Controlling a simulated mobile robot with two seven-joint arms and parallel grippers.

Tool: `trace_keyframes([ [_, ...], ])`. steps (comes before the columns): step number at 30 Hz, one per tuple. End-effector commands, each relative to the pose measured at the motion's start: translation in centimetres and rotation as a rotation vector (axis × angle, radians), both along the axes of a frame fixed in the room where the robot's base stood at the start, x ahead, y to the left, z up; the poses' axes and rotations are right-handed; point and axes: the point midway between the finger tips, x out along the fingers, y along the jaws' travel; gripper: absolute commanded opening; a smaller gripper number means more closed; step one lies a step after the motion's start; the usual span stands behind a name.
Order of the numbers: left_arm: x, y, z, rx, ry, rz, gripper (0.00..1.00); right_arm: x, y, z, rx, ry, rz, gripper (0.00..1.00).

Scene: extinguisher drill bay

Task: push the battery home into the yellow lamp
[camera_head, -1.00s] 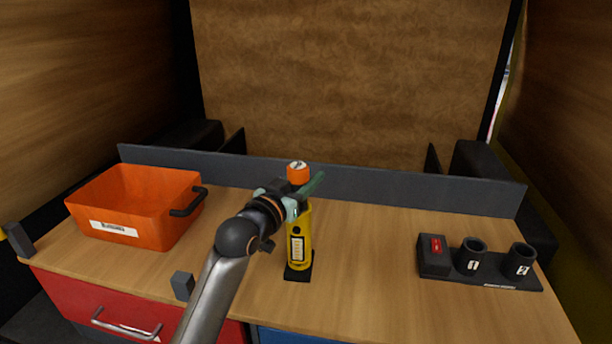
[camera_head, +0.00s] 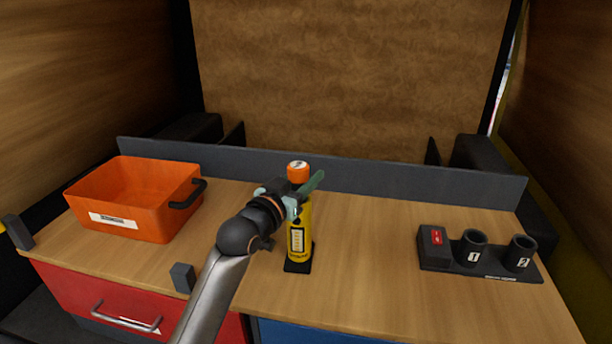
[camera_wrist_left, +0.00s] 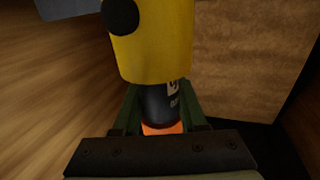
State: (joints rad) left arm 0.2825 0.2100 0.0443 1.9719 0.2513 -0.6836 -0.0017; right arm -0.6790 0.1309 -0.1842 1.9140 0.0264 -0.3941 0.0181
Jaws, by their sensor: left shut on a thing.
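The yellow lamp (camera_head: 300,240) stands upright on a small black base on the bench. In the left wrist view the lamp (camera_wrist_left: 152,45) fills the top. The battery has an orange cap (camera_head: 298,172) that shows above my gripper. Its dark body (camera_wrist_left: 160,103) shows between the fingers in the left wrist view, with one end at the lamp's mouth. It looks in line with the lamp and partly inside, its depth hidden. My left gripper (camera_head: 302,193) is shut on the battery, just above the lamp. My right gripper is not in view.
An orange bin (camera_head: 115,215) with a black handle stands on the left. A dark rack (camera_head: 480,262) with a red switch and two numbered cups stands on the right. A small grey block (camera_head: 182,278) is near the front edge. The bench between lamp and rack is clear.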

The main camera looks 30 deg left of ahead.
Motion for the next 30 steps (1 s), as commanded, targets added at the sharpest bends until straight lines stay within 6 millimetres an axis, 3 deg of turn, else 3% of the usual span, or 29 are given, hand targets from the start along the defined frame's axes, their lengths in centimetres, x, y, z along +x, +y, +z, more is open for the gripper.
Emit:
trace_keyframes([
  [30,0.0,0.0,-2.1,0.0,-0.001,0.0,0.0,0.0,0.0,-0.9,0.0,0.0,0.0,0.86],
])
